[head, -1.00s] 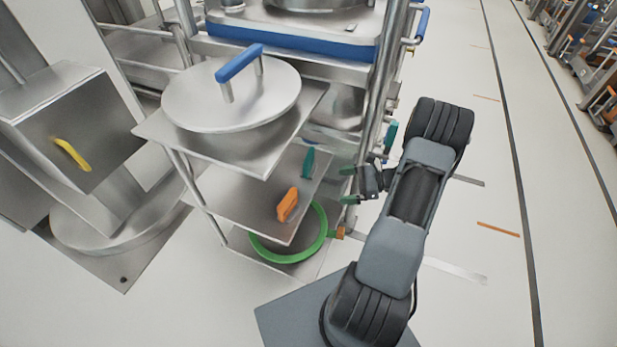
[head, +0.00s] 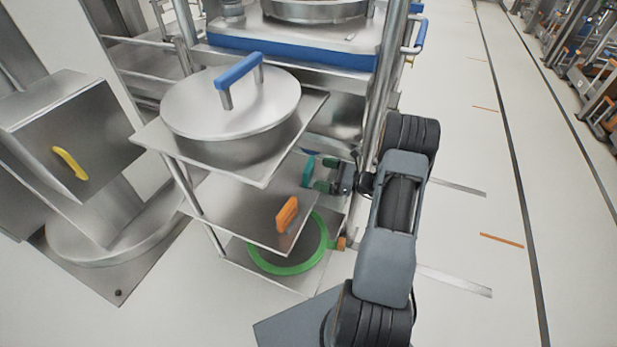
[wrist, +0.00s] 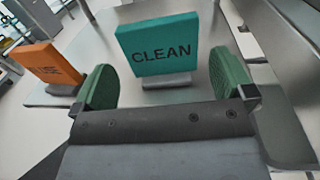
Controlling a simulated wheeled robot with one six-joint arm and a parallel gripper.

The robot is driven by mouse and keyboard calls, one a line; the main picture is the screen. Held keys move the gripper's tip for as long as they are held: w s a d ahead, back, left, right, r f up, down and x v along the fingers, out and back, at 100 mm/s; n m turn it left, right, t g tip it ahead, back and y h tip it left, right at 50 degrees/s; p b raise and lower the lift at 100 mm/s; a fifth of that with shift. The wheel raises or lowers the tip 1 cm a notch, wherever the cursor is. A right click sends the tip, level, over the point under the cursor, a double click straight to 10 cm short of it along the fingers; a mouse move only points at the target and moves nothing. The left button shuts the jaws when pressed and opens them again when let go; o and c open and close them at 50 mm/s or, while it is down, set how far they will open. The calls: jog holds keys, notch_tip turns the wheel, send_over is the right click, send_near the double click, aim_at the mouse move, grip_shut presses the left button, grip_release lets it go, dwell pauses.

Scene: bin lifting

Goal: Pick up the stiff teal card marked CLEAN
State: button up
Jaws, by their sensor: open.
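The teal card marked CLEAN (wrist: 160,48) stands upright in a grey base on a metal shelf, in the upper middle of the wrist view. In the head view the teal card (head: 309,170) shows small, on the middle shelf of the rack. My gripper (wrist: 168,84) is open, with one green finger pad on each side of the card's width in the picture. The card appears just ahead of the pads, and I see no contact. In the head view my gripper (head: 325,178) reaches in from the right, close beside the card.
An orange card (wrist: 50,63) stands on the same shelf, left of the teal card; it also shows in the head view (head: 287,213). A shelf with a large lidded pot (head: 230,105) is above. A metal post (head: 380,95) stands near my arm. A green ring (head: 288,268) lies below.

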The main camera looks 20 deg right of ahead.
aim_at(311, 171)
jog(key=b+x, duration=0.1)
jog(key=x, duration=0.4)
jog(key=shift+s, duration=0.1)
jog(key=c, duration=0.7)
jog(key=shift+o, duration=0.2)
jog(key=shift+r, duration=0.1)
